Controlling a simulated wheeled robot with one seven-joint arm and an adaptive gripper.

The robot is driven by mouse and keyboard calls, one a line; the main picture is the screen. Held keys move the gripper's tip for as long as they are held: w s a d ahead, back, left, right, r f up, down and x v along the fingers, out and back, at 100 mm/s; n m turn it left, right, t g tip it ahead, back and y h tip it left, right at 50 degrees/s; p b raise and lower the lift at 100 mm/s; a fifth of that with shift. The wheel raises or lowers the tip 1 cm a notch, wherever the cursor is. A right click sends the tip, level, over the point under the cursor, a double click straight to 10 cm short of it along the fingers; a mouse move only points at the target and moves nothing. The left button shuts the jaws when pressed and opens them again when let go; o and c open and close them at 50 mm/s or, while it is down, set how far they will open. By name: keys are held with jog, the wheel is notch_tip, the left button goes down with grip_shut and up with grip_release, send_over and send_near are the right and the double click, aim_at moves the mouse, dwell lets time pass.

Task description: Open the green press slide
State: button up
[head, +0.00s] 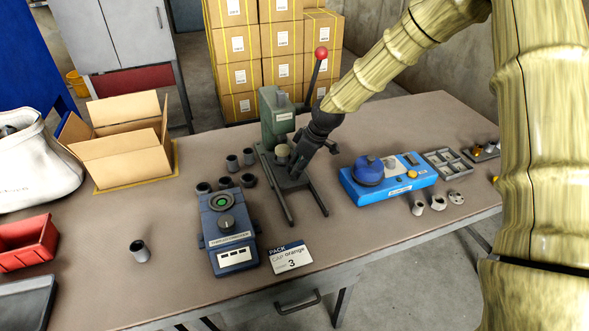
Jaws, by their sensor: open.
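The green press (276,118) stands near the middle of the table, with a long lever topped by a red knob (321,53). Its dark base has two rails (317,190) that run toward the front. A pale round part (283,151) shows at the front of the press, just left of my gripper. My gripper (294,172) is open and low over the base, close in front of the press. The gripper and wrist cover part of the base and slide. I cannot tell whether the fingers touch the slide.
A blue device (388,176) lies right of the press and a dark blue box with a green button (228,228) lies front left. A pack card (290,258) and several small grey cylinders (231,163) are nearby. An open carton (119,145) and red bin (24,240) stand left.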

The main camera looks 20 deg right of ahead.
jog(key=shift+x, duration=1.4)
grip_shut()
jog(key=shift+s+a, duration=0.1)
jog(key=shift+s, duration=0.05)
